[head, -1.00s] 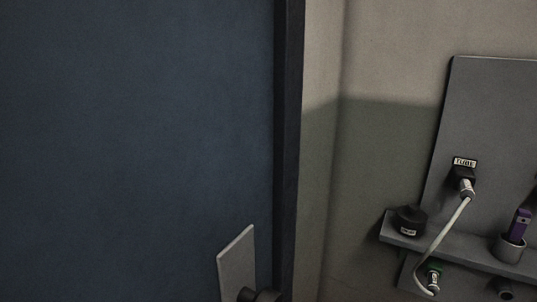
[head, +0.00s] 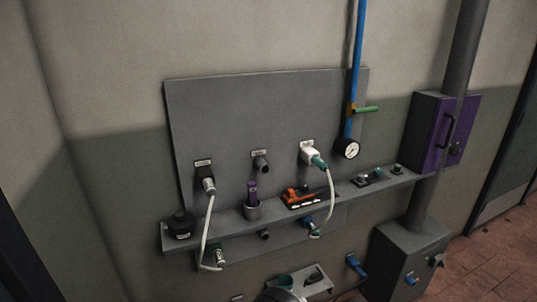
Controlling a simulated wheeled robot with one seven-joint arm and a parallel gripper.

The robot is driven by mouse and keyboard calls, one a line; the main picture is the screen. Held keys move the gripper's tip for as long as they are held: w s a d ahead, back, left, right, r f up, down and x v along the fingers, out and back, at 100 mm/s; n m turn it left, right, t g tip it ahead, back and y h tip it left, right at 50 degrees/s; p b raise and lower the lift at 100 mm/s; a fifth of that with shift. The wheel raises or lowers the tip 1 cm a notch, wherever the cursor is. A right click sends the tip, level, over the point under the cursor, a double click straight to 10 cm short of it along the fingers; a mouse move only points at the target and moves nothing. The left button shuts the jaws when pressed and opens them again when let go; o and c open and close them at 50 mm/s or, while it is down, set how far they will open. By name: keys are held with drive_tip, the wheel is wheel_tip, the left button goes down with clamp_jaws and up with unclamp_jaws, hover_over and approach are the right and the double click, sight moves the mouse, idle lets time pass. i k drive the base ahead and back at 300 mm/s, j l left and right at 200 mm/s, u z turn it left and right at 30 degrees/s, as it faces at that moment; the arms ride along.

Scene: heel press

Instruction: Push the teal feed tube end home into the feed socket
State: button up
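A teal tube end (head: 319,163) sits at the mouth of a white socket (head: 310,153) on the grey wall panel, at the right of its row. I cannot tell how deep it is seated. My gripper is not recognisable in the head view.
A black socket (head: 204,171) at left holds another white tube. A bare dark stub (head: 261,164) is between them. The shelf (head: 345,191) bears a purple item (head: 252,190) in a cup and an orange tool (head: 297,194). A gauge (head: 347,148) and purple cabinet (head: 441,133) are to the right.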

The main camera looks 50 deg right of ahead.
sight(323, 166)
drive_tip(key=z, duration=1.85)
